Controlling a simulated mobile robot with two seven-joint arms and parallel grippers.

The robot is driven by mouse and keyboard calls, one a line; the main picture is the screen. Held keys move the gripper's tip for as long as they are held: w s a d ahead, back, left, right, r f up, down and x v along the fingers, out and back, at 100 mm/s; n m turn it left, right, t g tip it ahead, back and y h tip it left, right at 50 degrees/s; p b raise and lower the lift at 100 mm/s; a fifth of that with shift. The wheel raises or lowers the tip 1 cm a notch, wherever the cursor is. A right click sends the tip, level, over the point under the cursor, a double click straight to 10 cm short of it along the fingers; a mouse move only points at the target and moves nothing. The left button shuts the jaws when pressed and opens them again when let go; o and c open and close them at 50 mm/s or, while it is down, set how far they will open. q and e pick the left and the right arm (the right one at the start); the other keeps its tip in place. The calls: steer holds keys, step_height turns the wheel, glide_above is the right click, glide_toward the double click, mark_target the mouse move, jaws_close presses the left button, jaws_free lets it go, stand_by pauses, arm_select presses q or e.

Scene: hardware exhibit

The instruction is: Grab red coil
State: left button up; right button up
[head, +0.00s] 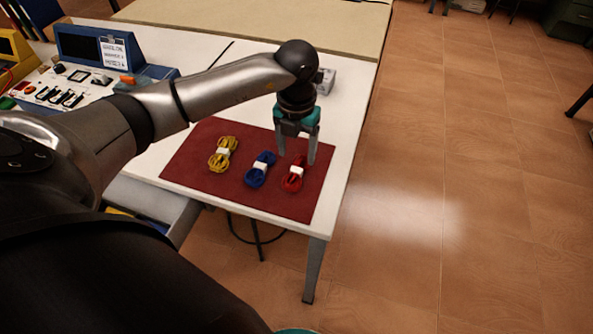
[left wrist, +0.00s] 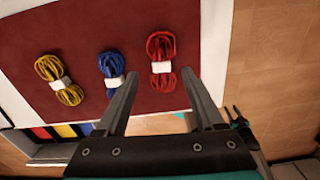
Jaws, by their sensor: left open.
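The red coil (head: 293,180), bound with a white band, lies on a dark red mat (head: 240,195) at the right end of a row of coils. My left gripper (head: 296,160) points down above it with its two fingers apart and nothing between them. In the left wrist view the red coil (left wrist: 161,50) lies beyond the open fingertips, roughly between their lines. The left gripper (left wrist: 163,78) does not appear to touch it.
A blue coil (head: 260,170) lies just left of the red one, and a yellow coil (head: 223,154) further left. The white table (head: 340,130) ends close to the mat's right side. Electronic equipment (head: 85,70) stands at the back left. A small grey box (head: 325,80) sits behind the gripper.

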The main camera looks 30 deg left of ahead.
mark_target(296, 169)
arm_select(q)
steer(key=f, duration=0.3)
steer(key=f+b, duration=0.1)
steer(key=f, duration=0.1)
steer(key=shift+s+d, duration=0.15)
steer(key=shift+s, duration=0.1)
steer(key=shift+r, duration=0.1)
jaws_close()
